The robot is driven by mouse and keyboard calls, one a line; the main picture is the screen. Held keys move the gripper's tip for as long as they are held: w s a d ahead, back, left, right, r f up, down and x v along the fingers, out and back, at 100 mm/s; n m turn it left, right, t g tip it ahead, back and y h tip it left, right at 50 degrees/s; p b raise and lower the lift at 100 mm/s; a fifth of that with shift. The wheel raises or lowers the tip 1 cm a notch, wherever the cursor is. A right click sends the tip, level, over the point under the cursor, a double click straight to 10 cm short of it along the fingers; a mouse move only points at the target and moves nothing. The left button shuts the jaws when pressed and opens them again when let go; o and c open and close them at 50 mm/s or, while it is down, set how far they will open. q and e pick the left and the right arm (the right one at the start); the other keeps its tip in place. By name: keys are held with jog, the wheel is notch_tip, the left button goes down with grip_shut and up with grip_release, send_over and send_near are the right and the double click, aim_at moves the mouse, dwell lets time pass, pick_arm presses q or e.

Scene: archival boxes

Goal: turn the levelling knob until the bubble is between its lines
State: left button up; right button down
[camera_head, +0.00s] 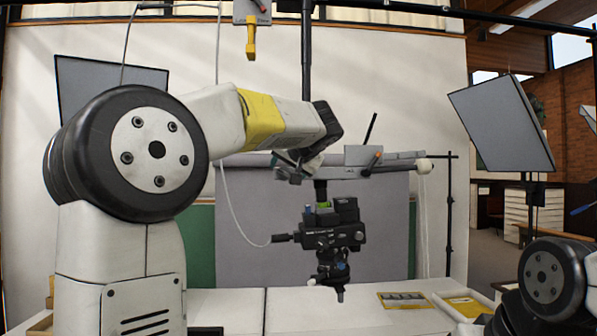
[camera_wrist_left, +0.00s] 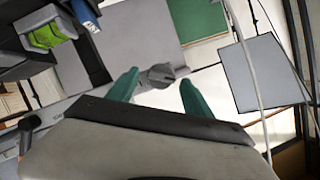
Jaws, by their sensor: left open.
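My left gripper (camera_head: 289,163) is at the left end of a grey horizontal bar (camera_head: 336,173) in the head view. In the wrist view its two green fingers (camera_wrist_left: 160,77) are open, with a grey rounded knob (camera_wrist_left: 155,75) showing between their tips. I cannot tell whether they touch it. A bright green level vial (camera_head: 323,205) sits on the black mount below the bar; it also shows in the wrist view (camera_wrist_left: 50,34). Its bubble and lines are too small to make out. My right gripper is out of view.
The black mount (camera_head: 335,237) has a side handle (camera_head: 282,238) and a blue part (camera_head: 307,210). A white cord hangs left of it. Flat panels stand left (camera_head: 105,82) and right (camera_head: 502,125). Trays (camera_head: 462,304) lie on the white table (camera_head: 300,308).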

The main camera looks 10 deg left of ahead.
pick_arm(q)
jog(key=shift+w+a+f, duration=0.1)
jog(key=shift+w, duration=0.1)
jog(key=shift+c, duration=0.5)
grip_shut()
jog(key=m+y, duration=0.1)
jog(key=m, duration=0.1)
jog(key=shift+f+m+y, duration=0.15)
jog(key=shift+m+y, duration=0.15)
jog(key=shift+d+f+m+y, duration=0.1)
jog(key=shift+d+m+y, duration=0.15)
jog(key=shift+m+y, duration=0.8)
jog(key=shift+m+h, duration=0.25)
